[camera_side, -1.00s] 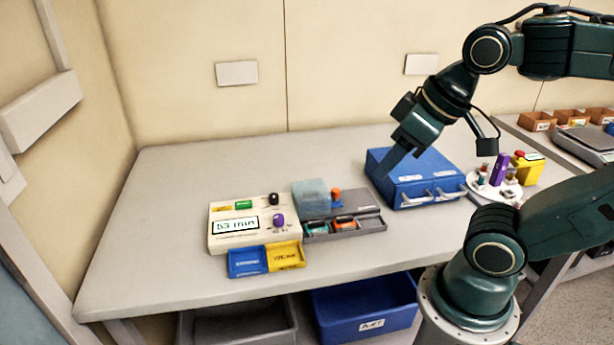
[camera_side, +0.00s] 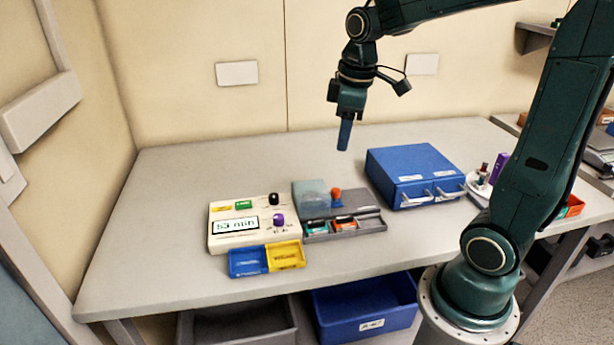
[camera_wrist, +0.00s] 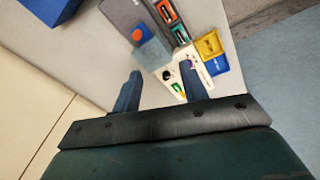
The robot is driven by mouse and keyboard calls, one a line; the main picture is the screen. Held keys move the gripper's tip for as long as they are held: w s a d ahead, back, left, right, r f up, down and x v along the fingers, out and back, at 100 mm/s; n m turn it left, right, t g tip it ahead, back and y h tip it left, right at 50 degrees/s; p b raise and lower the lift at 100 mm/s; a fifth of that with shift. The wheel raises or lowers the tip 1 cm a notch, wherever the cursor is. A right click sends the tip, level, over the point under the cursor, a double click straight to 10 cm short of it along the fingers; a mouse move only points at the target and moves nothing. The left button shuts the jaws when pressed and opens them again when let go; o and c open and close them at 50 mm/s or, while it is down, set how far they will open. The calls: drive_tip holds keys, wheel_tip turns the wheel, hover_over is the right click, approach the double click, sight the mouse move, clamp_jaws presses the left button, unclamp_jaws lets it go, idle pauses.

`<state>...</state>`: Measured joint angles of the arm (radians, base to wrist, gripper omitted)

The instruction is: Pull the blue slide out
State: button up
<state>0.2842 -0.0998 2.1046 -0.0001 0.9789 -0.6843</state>
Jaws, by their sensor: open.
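The blue slide (camera_side: 247,262) is a shallow tray at the front edge of the cream infusion pump (camera_side: 222,243), left of a yellow slide (camera_side: 286,255). In the wrist view the blue slide (camera_wrist: 217,66) shows beside the yellow slide (camera_wrist: 209,44). My gripper (camera_side: 344,135) points down, high above the table, behind and to the right of the pump. It is open and empty, apart from the slide. In the wrist view the two fingers of my gripper (camera_wrist: 160,88) stand apart, with part of the pump showing between them.
Right of the pump is a grey module (camera_side: 370,224) with a translucent cover (camera_side: 311,196) and an orange knob (camera_side: 336,193). A blue drawer cabinet (camera_side: 414,172) stands further right. The table (camera_side: 160,225) is clear at left. Bins stand below.

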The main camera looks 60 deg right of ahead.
drive_tip(key=n+g, duration=0.2)
hover_over(336, 190)
wheel_tip(336, 190, down, 5)
drive_tip(key=shift+f, duration=0.15)
drive_tip(key=shift+f, duration=0.2)
wheel_tip(336, 190, down, 13)
drive_tip(key=shift+f, duration=0.2)
idle(0.3)
clamp_jaws()
